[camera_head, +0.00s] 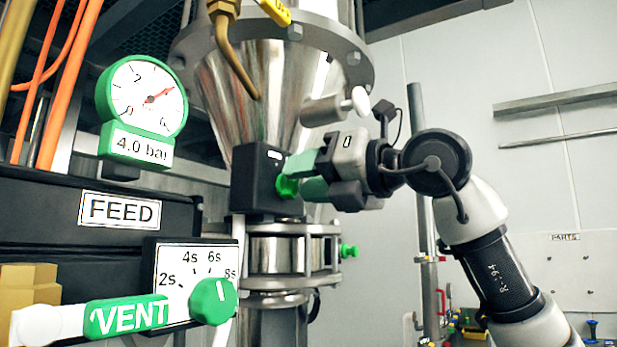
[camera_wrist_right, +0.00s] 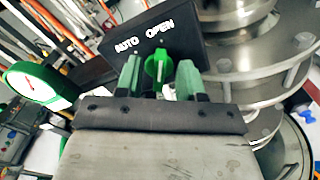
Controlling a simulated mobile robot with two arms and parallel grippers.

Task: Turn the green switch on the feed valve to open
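The green switch (camera_wrist_right: 158,66) sits on the face of a black box marked AUTO and OPEN (camera_wrist_right: 198,45). In the head view the black box (camera_head: 258,178) is mounted in front of the steel cone, and the switch (camera_head: 287,186) shows partly at its right side. My right gripper (camera_head: 300,180) reaches in from the right with its green fingers at the switch. In the right wrist view the fingers (camera_wrist_right: 158,78) stand on either side of the switch, with small gaps visible. The switch's exact setting is hard to read. My left gripper is not in view.
A steel hopper cone (camera_head: 300,90) rises behind the box. A pressure gauge (camera_head: 146,97) reading 4.0 bar, a FEED panel (camera_head: 60,215), a green timer knob (camera_head: 213,301) and a green VENT handle (camera_head: 126,316) are at left. The wall side at right is open.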

